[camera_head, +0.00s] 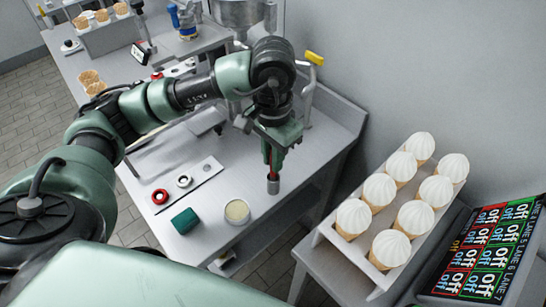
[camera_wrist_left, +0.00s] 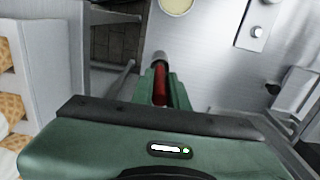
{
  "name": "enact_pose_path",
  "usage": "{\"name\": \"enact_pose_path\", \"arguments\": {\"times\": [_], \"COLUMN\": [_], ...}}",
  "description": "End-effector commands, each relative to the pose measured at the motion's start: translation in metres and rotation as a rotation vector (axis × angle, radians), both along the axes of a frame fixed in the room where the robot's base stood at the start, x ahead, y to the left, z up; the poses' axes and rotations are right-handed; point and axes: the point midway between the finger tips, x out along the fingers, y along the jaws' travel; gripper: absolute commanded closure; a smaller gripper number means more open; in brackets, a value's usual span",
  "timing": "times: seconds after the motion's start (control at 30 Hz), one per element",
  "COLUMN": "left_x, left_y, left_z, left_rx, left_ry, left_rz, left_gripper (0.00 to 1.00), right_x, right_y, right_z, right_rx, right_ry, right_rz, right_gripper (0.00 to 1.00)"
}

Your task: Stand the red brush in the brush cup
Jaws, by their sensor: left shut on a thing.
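My left gripper (camera_head: 270,150) points down over the front right of the metal counter (camera_head: 230,175). It is shut on the red brush (camera_head: 267,153), held roughly upright. The brush also shows red between the fingers in the left wrist view (camera_wrist_left: 160,86). A small grey cylinder (camera_head: 273,186) is directly below the brush, in line with it, and shows in the left wrist view (camera_wrist_left: 159,58). I cannot tell whether it is the brush cup or the brush's own end, nor whether it touches the counter. My right gripper is not in view.
A round dish with a cream-coloured top (camera_head: 237,211) and a green block (camera_head: 185,220) are on the counter's front edge. A plate with a red ring (camera_head: 159,196) and a white ring (camera_head: 183,181) lies left. A rack of white-topped cones (camera_head: 330,232) stands right, across a gap.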

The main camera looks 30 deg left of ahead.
Motion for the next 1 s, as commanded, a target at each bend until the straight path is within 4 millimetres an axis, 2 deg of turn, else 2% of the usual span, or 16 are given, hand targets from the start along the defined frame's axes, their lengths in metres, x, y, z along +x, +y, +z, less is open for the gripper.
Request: {"name": "enact_pose_path", "arguments": {"times": [0.3,0.33,0.4,0.77,0.87,1.0], "left_x": [0.0,0.0,0.0,0.0,0.001,0.002], "left_y": [0.0,0.0,0.0,0.0,0.0,0.0], "left_z": [0.0,0.0,0.0,0.002,0.012,0.037], "left_rx": [0.0,0.0,0.0,0.0,0.0,-0.001], "left_ry": [0.0,0.0,0.0,-0.001,-0.004,-0.007], "left_rz": [0.0,0.0,0.0,0.0,0.001,0.0], "left_gripper": [1.0,0.77,0.6,0.6,0.6,0.6], "right_x": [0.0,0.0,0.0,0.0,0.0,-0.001], "right_y": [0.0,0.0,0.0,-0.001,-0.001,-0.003], "right_z": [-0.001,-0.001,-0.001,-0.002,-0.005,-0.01], "right_rx": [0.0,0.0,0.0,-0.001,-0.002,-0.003], "right_ry": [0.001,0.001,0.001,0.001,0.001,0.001], "right_rz": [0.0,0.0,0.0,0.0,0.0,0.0], "right_gripper": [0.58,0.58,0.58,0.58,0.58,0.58]}}
